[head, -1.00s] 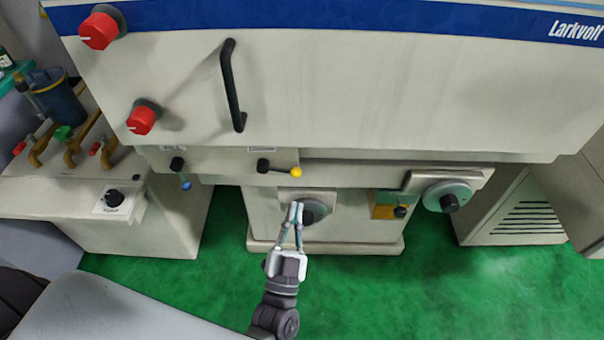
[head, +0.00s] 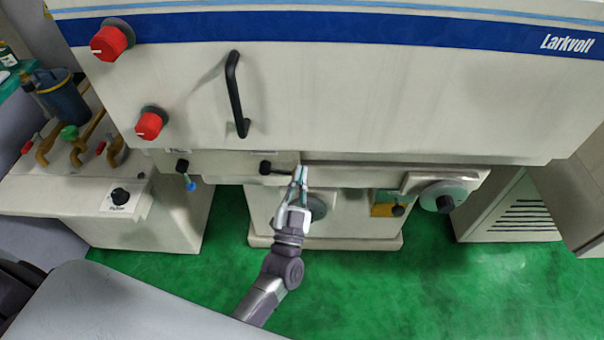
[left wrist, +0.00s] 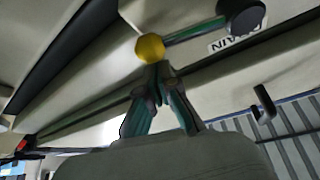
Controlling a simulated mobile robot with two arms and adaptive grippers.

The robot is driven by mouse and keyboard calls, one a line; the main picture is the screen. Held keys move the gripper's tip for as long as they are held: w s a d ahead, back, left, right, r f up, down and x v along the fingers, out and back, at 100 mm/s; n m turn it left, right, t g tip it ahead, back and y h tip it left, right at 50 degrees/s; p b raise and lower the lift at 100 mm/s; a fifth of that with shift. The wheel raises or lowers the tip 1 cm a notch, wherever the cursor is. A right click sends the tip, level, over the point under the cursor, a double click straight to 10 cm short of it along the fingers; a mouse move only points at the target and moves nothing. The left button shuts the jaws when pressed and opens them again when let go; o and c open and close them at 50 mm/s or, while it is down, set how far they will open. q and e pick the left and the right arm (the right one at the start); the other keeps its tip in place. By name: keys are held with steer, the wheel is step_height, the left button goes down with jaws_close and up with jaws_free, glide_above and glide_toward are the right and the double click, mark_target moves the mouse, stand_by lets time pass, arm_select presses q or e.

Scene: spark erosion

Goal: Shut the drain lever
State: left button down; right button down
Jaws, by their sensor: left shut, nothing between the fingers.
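The drain lever shows in the left wrist view as a dark hub, a metal rod and a yellow ball (left wrist: 149,48), beside a label reading DRAIN (left wrist: 236,42). In the head view, its black hub (head: 265,168) is on the machine's front ledge with the rod lying roughly level to the right. There the yellow ball is hidden by my left gripper (head: 300,171). The left gripper is shut and empty. In the left wrist view, its fingertips (left wrist: 157,72) are right at the ball; I cannot tell whether they touch. My right gripper is not in view.
A blue-tipped lever (head: 190,184) hangs down to the left. A black handle (head: 235,95) and red knobs (head: 149,125) are on the panel above. A round dial (head: 445,195) juts out at right. Green floor (head: 345,285) is open in front.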

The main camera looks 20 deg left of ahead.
arm_select(q)
steer(key=shift+a+f, duration=0.1)
steer(key=shift+f, duration=0.2)
steer(key=shift+f, duration=0.1)
steer(key=s+a+f+m+g+h+p, duration=0.1)
steer(key=a+f+m+g+h+p, duration=0.4)
steer(key=m, duration=1.3)
step_height(320, 180, down, 3)
steer(key=shift+s+a+r+g+h, duration=0.2)
steer(key=shift+s+a+g+h, duration=0.2)
steer(key=shift+a+h, duration=0.3)
steer(key=shift+f, duration=0.1)
